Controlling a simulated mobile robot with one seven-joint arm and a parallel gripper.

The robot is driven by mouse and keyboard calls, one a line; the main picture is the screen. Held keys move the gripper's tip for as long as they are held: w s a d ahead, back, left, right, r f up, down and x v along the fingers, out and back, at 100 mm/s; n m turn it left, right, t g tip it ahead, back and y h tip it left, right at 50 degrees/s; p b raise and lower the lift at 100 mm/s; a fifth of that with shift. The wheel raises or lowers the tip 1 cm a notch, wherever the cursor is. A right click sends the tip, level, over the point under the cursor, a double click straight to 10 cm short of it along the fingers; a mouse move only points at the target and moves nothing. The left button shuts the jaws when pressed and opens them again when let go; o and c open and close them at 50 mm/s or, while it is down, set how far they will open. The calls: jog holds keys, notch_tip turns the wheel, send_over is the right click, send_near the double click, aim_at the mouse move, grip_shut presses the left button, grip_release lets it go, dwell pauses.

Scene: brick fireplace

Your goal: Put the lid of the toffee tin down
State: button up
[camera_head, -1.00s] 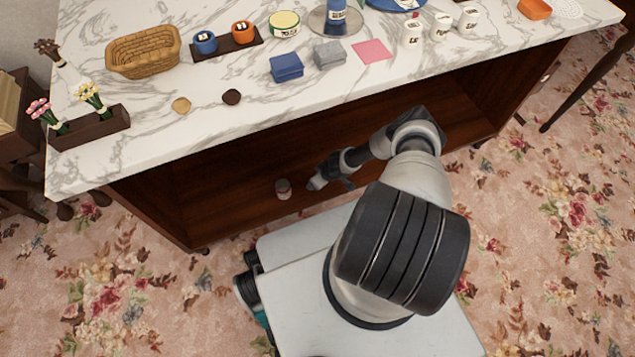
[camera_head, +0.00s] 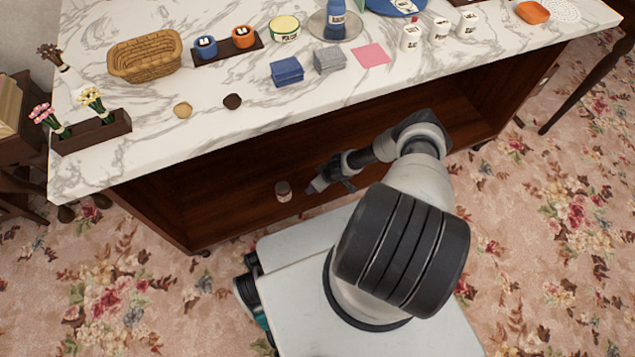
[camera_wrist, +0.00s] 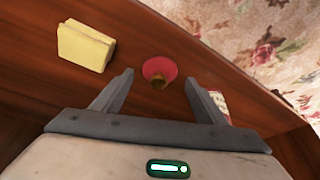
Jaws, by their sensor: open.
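A round red-pink lid with a brown knob (camera_wrist: 157,70) shows in the wrist view, on the brown wood between and beyond my fingertips. It looks apart from both fingers. My gripper (camera_wrist: 159,78) is open and empty. A red and white thing (camera_wrist: 219,103), probably the toffee tin, is partly hidden behind the right finger. In the head view a small tin (camera_head: 283,191) stands upright on the low shelf of the cabinet. My gripper (camera_head: 316,186) is just to its right, low in the cabinet. I cannot make out the lid in the head view.
A pale yellow block (camera_wrist: 85,46) lies left of the lid in the wrist view. The marble counter (camera_head: 200,140) overhangs the shelf (camera_head: 235,215). On the counter are a wicker basket (camera_head: 145,60), folded cloths (camera_head: 287,71) and several jars. The shelf left of the tin looks clear.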

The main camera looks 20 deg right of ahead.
jog(key=p+v, duration=0.4)
jog(key=v, duration=0.6)
jog(key=shift+r, duration=0.25)
jog(key=shift+d, duration=0.1)
